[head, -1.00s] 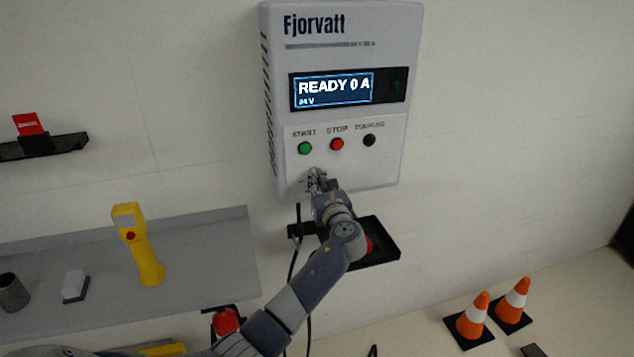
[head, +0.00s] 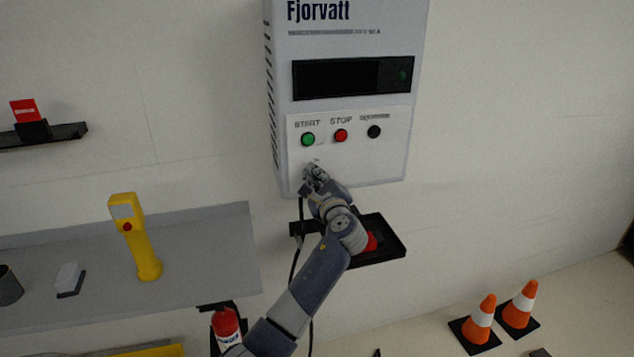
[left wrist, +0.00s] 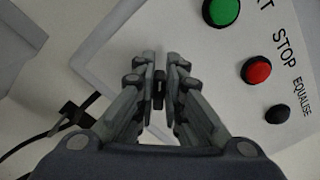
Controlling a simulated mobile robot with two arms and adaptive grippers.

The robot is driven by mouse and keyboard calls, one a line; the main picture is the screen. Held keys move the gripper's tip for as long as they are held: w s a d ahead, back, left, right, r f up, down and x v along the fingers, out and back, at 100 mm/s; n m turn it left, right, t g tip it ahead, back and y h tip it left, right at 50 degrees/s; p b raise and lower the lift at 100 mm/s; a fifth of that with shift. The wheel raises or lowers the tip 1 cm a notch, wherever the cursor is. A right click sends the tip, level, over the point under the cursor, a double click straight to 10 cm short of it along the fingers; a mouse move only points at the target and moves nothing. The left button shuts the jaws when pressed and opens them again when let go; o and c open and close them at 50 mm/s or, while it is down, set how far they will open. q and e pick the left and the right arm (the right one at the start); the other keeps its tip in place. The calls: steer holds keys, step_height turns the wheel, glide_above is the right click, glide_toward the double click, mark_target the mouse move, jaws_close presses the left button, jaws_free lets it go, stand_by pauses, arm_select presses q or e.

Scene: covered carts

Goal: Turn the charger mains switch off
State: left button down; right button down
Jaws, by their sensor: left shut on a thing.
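The white Fjorvatt charger (head: 385,175) hangs on the wall with a dark, blank display (head: 340,78). Below it are a green START button (head: 308,139), a red STOP button (head: 341,135) and a black EQUALISE button (head: 374,132). My left gripper (head: 312,176) is at the lower left of the charger's front, below START. In the left wrist view its fingers are closed on a small dark switch handle (left wrist: 158,92), the mains switch by its place. The fingers hide most of the switch and its markings. My right gripper is not in view.
A black tray (head: 393,248) with a red item juts out below the charger, close to my left arm. A cable hangs beside it. A grey shelf (head: 200,255) at left holds a yellow handheld device (head: 137,240). Two orange cones (head: 482,322) stand at lower right.

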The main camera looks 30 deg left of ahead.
arm_select(q)
steer(key=shift+s+a+f+n+b, duration=0.1)
steer(key=shift+f+n+b, duration=0.15)
steer(key=shift+n+b, duration=1.05)
steer(key=shift+s+f+n+b, duration=0.1)
steer(key=shift+f+n+b, duration=0.15)
steer(key=shift+n+b, duration=1.1)
steer(key=shift+a+f+n+b, duration=0.1)
steer(key=shift+f+n+b, duration=0.15)
steer(key=shift+n+b, duration=1.05)
steer(key=shift+n+p, duration=0.4)
steer(key=shift+n, duration=0.25)
steer(key=c, duration=1.7)
jaws_free()
steer(key=shift+r, duration=0.1)
steer(key=v, duration=1.2)
